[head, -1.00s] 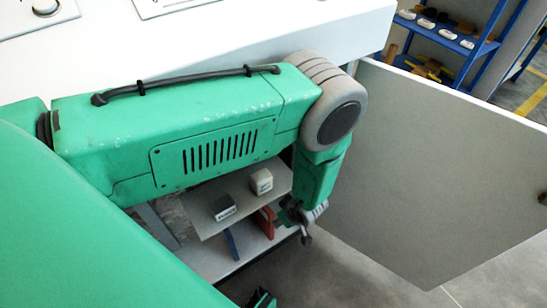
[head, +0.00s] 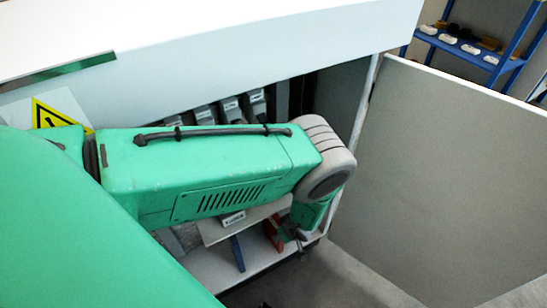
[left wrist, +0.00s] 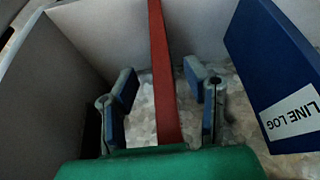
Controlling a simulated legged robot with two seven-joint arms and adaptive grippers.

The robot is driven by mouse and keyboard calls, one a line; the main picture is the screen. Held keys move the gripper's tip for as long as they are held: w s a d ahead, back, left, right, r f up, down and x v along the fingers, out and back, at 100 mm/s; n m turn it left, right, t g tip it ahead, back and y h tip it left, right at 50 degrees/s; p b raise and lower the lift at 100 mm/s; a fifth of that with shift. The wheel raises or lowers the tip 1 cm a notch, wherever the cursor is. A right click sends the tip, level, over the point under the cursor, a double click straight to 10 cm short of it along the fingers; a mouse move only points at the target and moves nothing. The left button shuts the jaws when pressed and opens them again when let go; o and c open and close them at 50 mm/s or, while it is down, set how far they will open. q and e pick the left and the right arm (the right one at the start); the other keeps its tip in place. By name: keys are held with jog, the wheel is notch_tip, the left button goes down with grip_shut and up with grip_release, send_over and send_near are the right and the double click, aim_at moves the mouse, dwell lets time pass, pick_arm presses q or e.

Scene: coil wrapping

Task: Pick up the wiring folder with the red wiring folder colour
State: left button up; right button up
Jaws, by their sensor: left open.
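The red wiring folder (left wrist: 164,75) stands on edge as a narrow red strip in the left wrist view. In the head view a small part of the red folder (head: 273,231) shows on the lower shelf, below my arm. My left gripper (left wrist: 160,88) is open, with one finger on each side of the red folder. I cannot tell whether either finger touches it. In the head view my left gripper (head: 298,240) is small, partly hidden, and just right of the folder. My right gripper is not in view.
A blue folder (left wrist: 268,70) labelled LINE LOG stands to the right in the wrist view. The cabinet's open door (head: 450,170) stands to the right. A small shelf (head: 222,232) lies above the folders. Several grey units (head: 230,107) line the cabinet. A blue rack (head: 515,55) stands behind.

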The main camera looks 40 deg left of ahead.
pick_arm(q)
jog(key=shift+a, duration=0.2)
jog(key=shift+c, duration=0.9)
grip_shut()
jog(key=shift+d, duration=0.15)
jog(key=shift+r, duration=0.25)
